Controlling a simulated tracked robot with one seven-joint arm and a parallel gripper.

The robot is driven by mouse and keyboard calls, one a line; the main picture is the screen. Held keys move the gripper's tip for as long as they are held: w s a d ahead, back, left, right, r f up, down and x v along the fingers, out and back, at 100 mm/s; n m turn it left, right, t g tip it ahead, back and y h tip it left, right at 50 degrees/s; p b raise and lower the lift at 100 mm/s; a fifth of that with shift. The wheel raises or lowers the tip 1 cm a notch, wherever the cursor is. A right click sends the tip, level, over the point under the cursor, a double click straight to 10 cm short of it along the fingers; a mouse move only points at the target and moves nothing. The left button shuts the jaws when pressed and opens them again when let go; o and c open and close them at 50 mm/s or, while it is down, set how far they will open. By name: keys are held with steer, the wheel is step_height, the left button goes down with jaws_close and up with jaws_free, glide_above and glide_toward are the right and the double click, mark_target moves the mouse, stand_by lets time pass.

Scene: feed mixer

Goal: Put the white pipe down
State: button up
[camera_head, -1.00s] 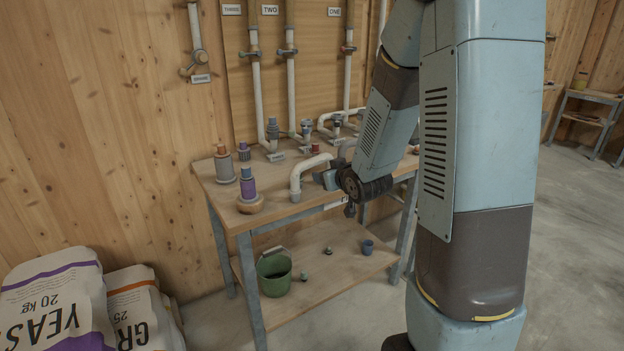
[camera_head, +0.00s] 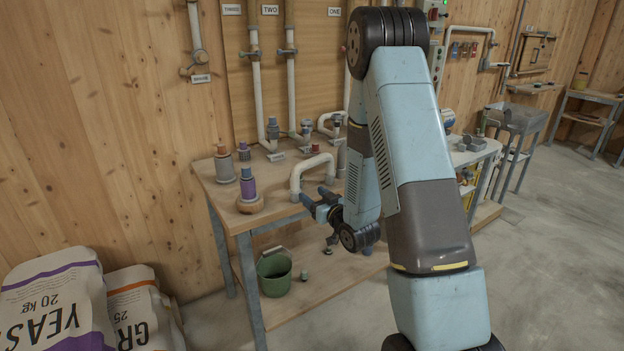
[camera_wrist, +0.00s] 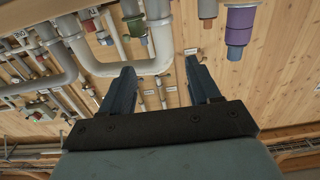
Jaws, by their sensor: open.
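The white pipe (camera_head: 312,163) stands as an upside-down U near the front edge of the wooden table (camera_head: 226,193). Its left leg appears to rest on the tabletop; the foot of its right leg is hard to make out behind my gripper. My gripper (camera_head: 312,195) is open and empty, just in front of the pipe and low at the table edge. In the wrist view the pipe (camera_wrist: 110,68) shows upside down beyond the fingers, and my gripper (camera_wrist: 160,72) has a clear gap between its fingertips.
A purple-banded fitting (camera_head: 248,185) on a round wooden base stands at the table's front left, with grey fittings (camera_head: 224,165) behind. Wall pipes (camera_head: 292,95) come down at the back. A green bucket (camera_head: 274,272) sits on the lower shelf. Feed sacks (camera_head: 55,305) lie at left.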

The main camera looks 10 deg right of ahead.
mark_target(297, 184)
steer(key=x, duration=0.5)
steer(key=shift+w+a, duration=0.2)
steer(key=shift+w, duration=0.05)
steer(key=shift+a+x, duration=0.1)
steer(key=shift+x, duration=1.25)
steer(key=shift+a+x, duration=0.15)
steer(key=shift+x, duration=1.2)
steer(key=shift+s, duration=0.1)
steer(key=shift+c, duration=0.3)
jaws_close()
